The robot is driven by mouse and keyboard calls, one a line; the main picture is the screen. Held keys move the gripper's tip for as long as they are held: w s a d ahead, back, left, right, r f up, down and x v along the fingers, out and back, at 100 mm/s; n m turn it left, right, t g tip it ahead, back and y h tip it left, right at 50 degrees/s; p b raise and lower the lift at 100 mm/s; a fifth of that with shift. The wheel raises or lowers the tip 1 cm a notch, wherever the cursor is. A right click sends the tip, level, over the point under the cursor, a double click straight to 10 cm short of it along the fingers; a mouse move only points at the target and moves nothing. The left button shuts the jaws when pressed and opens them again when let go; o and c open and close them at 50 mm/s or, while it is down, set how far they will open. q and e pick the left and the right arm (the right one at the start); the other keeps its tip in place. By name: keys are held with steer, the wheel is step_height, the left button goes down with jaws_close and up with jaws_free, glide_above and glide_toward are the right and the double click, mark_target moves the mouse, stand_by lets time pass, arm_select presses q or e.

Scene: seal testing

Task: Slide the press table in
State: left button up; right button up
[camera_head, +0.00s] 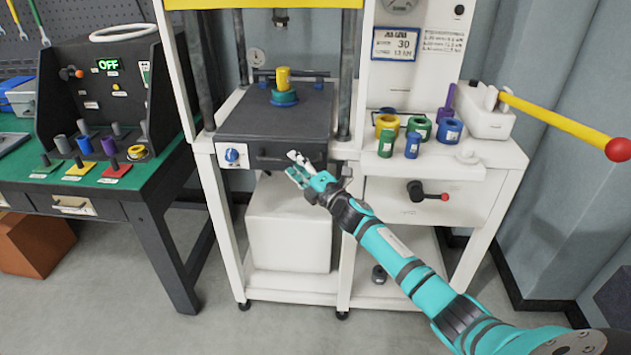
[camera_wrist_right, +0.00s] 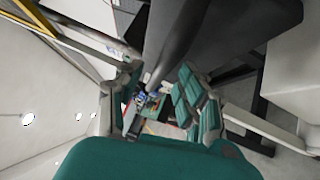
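The press table (camera_head: 250,118) is a dark grey slab in the white press frame, its front face showing at the frame's front. A yellow plug (camera_head: 283,78) stands in a teal ring (camera_head: 284,97) on top of it. My right gripper (camera_head: 296,166) is at the right part of the table's front face, by a dark bar-like handle (camera_head: 270,160). In the right wrist view the two fingers (camera_wrist_right: 165,105) stand apart, with a dark grey bar (camera_wrist_right: 175,40) showing between and beyond them. Whether they touch it I cannot tell. My left gripper is out of view.
A blue knob (camera_head: 232,156) sits left of the table's front. Coloured rings and cylinders (camera_head: 386,145) stand on the right shelf. A yellow lever (camera_head: 555,117) with a red ball reaches out at right. A green bench (camera_head: 130,180) with parts stands at left.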

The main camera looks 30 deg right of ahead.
steer(key=v, duration=0.9)
steer(key=shift+r, duration=0.1)
stand_by(1.6)
